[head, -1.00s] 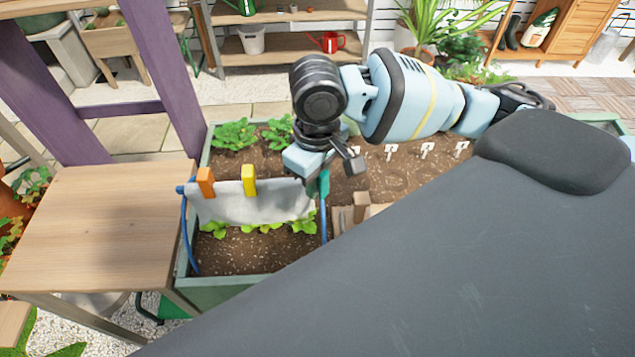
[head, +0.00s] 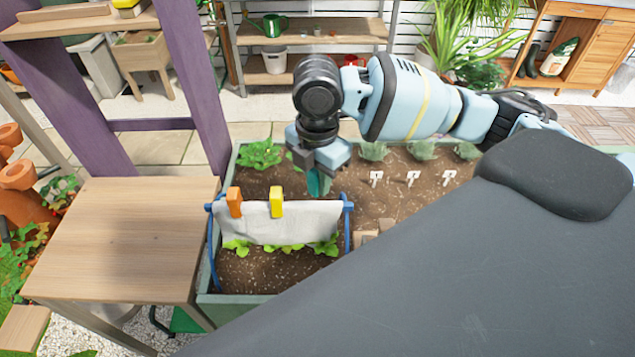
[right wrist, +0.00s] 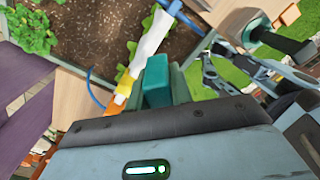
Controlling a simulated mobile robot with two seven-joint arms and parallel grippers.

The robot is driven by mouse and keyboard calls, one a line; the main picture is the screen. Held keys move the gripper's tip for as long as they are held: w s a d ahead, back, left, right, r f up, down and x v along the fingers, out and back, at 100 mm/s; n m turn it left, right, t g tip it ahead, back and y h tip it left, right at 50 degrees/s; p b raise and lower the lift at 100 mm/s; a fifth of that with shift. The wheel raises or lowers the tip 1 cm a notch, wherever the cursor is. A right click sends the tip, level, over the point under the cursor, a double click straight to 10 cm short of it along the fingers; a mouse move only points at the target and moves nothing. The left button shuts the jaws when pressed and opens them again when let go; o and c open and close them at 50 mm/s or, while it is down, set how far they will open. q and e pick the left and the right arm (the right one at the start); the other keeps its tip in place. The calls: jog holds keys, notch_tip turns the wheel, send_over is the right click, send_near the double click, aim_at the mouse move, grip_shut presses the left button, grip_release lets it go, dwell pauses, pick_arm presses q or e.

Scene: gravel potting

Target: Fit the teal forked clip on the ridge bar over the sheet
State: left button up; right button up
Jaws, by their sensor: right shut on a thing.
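The white sheet (head: 305,225) hangs over the blue ridge bar (head: 348,208) above the near-left part of the planter. An orange clip (head: 234,203) and a yellow clip (head: 276,203) sit on the bar over it, at its left and left of middle. My right gripper (head: 318,170) is shut on the teal forked clip (head: 318,184), held just above and behind the bar, towards its right part. In the right wrist view, the teal clip (right wrist: 157,80) points out beside the sheet (right wrist: 150,42), apart from the yellow clip. The clip's fork tips are not clear. My left gripper is not recognisable in either view.
Leafy seedlings (head: 238,247) grow under the sheet. The green planter (head: 205,275) holds soil with white markers (head: 413,177) to the right. A wooden table (head: 120,235) stands at left, bare on top. A purple post (head: 200,90) rises behind it.

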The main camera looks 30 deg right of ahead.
jog(key=n, duration=0.4)
jog(key=r+n, duration=0.1)
jog(key=shift+w+d+n, duration=0.4)
pick_arm(q)
jog(key=shift+w+a+r, duration=0.15)
jog(key=shift+w+r, duration=0.3)
jog(key=shift+r, duration=0.05)
pick_arm(e)
jog(key=n, duration=0.3)
jog(key=shift+w+d+r, duration=0.15)
jog(key=shift+d+r, duration=0.05)
